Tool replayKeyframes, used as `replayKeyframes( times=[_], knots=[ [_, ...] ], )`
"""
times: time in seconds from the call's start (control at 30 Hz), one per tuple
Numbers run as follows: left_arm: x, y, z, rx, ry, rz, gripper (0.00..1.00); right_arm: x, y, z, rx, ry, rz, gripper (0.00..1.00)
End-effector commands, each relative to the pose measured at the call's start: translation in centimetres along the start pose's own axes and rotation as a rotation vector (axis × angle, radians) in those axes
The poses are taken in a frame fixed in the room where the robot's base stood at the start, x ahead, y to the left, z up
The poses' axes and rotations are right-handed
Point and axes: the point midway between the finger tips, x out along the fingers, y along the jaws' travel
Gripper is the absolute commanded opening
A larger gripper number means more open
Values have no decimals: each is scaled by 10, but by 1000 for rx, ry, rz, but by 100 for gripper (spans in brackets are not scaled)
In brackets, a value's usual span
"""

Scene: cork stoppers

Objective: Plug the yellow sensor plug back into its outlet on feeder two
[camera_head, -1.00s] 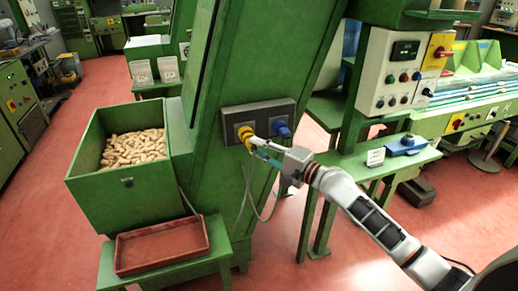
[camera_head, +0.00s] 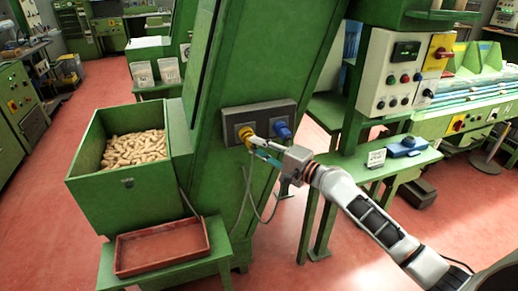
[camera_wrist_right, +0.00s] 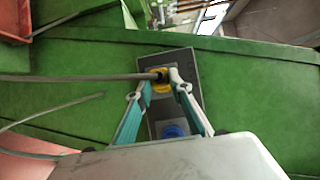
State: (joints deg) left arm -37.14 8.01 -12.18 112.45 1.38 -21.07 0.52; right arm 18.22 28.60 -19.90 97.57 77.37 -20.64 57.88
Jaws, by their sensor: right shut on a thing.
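The yellow plug (camera_head: 246,133) is at the left socket of the dark outlet panel (camera_head: 262,112) on the green feeder column. My right gripper (camera_head: 252,143) is shut on it. In the right wrist view the yellow plug (camera_wrist_right: 161,84) sits between the two fingertips (camera_wrist_right: 160,76), over the panel (camera_wrist_right: 178,62), with a grey cable running off to the left. Whether the plug is fully seated cannot be told. A blue plug (camera_head: 282,130) is in the right socket; it also shows in the right wrist view (camera_wrist_right: 174,130). My left gripper is not in view.
A green bin of corks (camera_head: 133,150) stands left of the column, above a red tray (camera_head: 162,247) on a green bench. A loose cable hangs below the panel. A control box (camera_head: 392,75) and a small green table (camera_head: 375,172) stand at the right.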

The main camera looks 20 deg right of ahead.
Motion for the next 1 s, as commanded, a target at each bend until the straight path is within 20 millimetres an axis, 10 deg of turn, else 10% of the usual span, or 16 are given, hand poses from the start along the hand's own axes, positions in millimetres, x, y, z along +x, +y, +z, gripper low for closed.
replayKeyframes(
  times=[0.73, 0.83, 1.0],
  knots=[
    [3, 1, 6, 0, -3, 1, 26, 9, 0, -5, 1, -1, -1, 0],
    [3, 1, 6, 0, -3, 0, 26, 9, 0, -4, 1, -1, 0, 40],
    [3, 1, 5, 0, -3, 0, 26, 9, 0, -5, 1, -1, 0, 40]
  ],
)
